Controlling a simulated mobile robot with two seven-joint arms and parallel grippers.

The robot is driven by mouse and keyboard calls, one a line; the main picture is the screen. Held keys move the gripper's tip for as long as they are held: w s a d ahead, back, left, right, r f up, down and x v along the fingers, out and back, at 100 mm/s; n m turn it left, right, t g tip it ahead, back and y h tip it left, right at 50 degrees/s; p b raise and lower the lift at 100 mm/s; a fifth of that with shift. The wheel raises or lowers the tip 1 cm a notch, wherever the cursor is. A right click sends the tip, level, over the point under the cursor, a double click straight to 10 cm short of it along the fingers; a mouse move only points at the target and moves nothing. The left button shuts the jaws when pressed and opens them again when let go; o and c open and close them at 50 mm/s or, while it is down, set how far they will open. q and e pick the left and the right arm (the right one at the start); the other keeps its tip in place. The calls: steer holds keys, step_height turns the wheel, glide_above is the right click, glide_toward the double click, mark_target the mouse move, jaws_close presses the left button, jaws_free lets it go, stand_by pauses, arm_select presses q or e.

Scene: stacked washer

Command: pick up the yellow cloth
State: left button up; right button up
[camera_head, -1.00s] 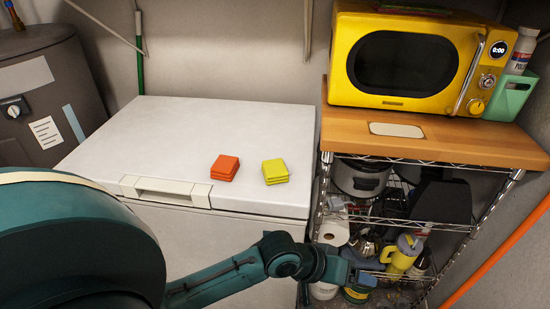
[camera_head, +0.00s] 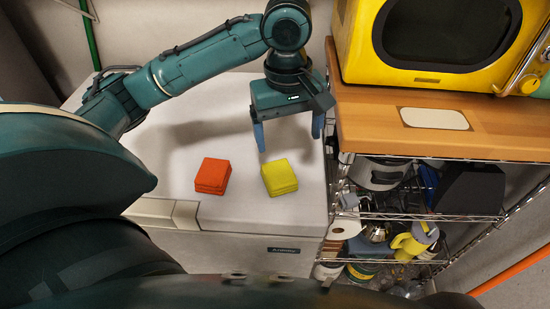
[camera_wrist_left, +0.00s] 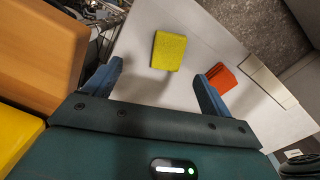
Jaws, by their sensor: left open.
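The yellow cloth (camera_head: 279,177) is a small folded square stack on the white freezer-like top (camera_head: 180,130). An orange folded cloth (camera_head: 212,175) lies just left of it. My left gripper (camera_head: 289,142) is open and empty, above the white top and behind the yellow cloth, with its fingers pointing down. In the left wrist view the yellow cloth (camera_wrist_left: 169,51) lies beyond and between the two blue fingers, apart from them. The orange cloth (camera_wrist_left: 221,77) is near the right fingertip in that view. My right gripper does not show.
A wooden shelf top (camera_head: 385,135) with a yellow microwave (camera_head: 430,45) stands close to the right of my left gripper. Below it a wire rack holds pots, a paper roll and a yellow jug (camera_head: 411,243). The white top is otherwise clear.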

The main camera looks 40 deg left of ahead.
arm_select(q)
steer(key=a, duration=0.1)
steer(key=b, duration=0.2)
glide_above(278, 172)
steer(key=shift+n+y, duration=0.3)
steer(key=f, duration=0.6)
steer(key=shift+w+f, duration=0.25)
steer(key=shift+w, duration=0.05)
steer(key=shift+s+f, duration=0.15)
steer(key=shift+f, duration=1.25)
steer(key=shift+s+f, duration=0.1)
steer(key=shift+f, duration=1.25)
steer(key=c, duration=1.1)
step_height(278, 172, up, 10)
steer(key=shift+r+p, duration=0.1)
steer(key=shift+p, duration=0.55)
steer(key=shift+c, duration=0.2)
